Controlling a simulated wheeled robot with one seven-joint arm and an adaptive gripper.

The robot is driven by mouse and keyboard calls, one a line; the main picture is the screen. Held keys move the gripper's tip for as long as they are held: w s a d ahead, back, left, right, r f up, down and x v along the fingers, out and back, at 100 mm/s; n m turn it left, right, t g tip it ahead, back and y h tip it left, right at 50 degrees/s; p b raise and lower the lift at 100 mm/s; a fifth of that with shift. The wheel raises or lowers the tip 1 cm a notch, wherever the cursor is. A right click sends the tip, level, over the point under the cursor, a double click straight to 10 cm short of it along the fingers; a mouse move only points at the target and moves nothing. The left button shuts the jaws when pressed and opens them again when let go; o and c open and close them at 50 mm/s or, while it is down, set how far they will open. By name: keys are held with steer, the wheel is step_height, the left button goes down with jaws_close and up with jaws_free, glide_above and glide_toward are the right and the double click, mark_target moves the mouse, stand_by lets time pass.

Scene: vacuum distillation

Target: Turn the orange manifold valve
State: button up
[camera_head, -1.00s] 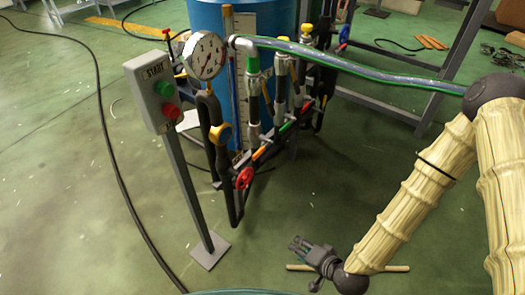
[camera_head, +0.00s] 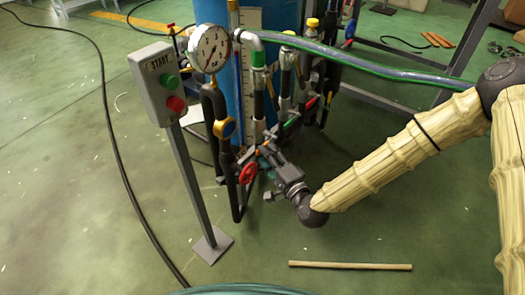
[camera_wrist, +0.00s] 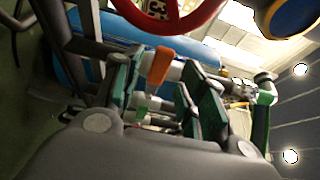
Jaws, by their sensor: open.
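The orange valve handle (camera_wrist: 160,65) shows in the wrist view as a short lever on a pale pipe. It lies between and beyond the fingertips of my gripper (camera_wrist: 162,86), with the green-padded fingers spread on either side. I cannot tell whether a finger touches it. In the head view my gripper (camera_head: 268,152) is at the lower manifold pipe, just right of the red handwheel (camera_head: 248,173), and largely hides the orange handle there. My gripper is open and holds nothing.
The red handwheel also shows close above the fingers in the wrist view (camera_wrist: 170,20). A pressure gauge (camera_head: 209,48) and a START button box on a post (camera_head: 160,85) stand left. A blue tank (camera_head: 285,15) is behind. A wooden stick (camera_head: 350,265) lies on the floor.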

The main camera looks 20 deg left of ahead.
steer(key=shift+b+x, duration=0.45)
steer(key=shift+x, duration=1.55)
jaws_close()
